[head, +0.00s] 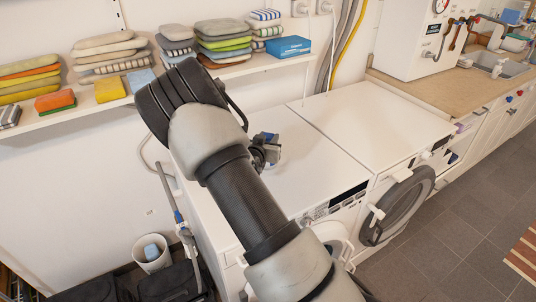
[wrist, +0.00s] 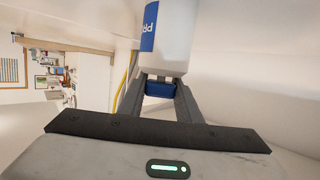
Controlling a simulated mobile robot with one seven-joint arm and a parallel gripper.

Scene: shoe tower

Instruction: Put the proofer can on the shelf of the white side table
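The proofer can is a white cylinder with a blue label (wrist: 148,30), partly lettered "PR", and a blue cap (wrist: 161,89). In the wrist view its body runs out of the top edge. The two fingers of my gripper (wrist: 161,84) lie against both sides of the cap, and my gripper looks shut on it. In the head view my gripper (head: 262,152) is over the left white machine, with blue and white bits of the can beside it. My arm hides part of this area. I cannot pick out a white side table with a shelf.
Two white front-loading machines (head: 350,125) stand side by side, their tops mostly clear. A wall shelf (head: 140,97) holds folded cloths and a blue box (head: 288,47). A white bin (head: 152,254) stands lower left. A wooden counter with a sink (head: 500,65) is at the right.

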